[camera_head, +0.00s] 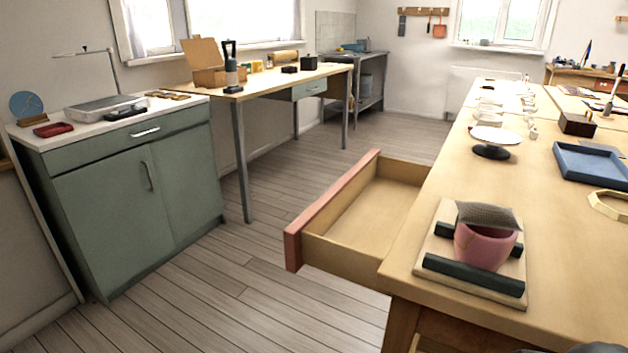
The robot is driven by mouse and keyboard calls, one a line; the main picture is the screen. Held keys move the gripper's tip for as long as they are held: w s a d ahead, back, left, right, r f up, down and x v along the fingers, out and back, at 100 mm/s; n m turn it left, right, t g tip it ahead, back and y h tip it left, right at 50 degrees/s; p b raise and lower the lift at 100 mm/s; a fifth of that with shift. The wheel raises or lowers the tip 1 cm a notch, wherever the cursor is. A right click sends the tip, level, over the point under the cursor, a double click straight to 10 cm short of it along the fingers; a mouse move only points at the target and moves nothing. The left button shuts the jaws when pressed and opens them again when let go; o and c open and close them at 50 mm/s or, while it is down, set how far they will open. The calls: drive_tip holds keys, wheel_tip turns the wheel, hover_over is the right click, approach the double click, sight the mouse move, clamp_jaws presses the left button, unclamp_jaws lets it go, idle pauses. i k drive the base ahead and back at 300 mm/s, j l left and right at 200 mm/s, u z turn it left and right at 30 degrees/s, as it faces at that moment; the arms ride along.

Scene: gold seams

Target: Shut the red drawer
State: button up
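The red drawer (335,205) stands pulled well out of the left side of the long wooden workbench (428,208). Its front panel is red and faces left, and its light wooden tray (365,212) looks empty. The drawer hangs over the floor, with clear space in front of the red panel. I cannot make out a handle on the panel. My gripper is not recognisable in view; only dark shapes show at the bottom right edge, and I cannot tell what they are.
A pink pot (484,243) with a grey cloth sits on a board near the bench edge. A cake stand (494,142) and a blue tray (592,162) stand farther along. A green cabinet (130,190) is at left. The plank floor (240,275) between is free.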

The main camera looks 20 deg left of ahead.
sight(348, 230)
drive_tip(key=i+j+z, duration=0.25)
drive_tip(key=j, duration=0.95)
drive_tip(key=j+z, duration=0.2)
drive_tip(key=j, duration=1)
drive_tip(key=i+j, duration=0.1)
drive_tip(key=j, duration=0.4)
drive_tip(key=i+j, duration=0.1)
drive_tip(key=j, duration=0.4)
drive_tip(key=z, duration=0.05)
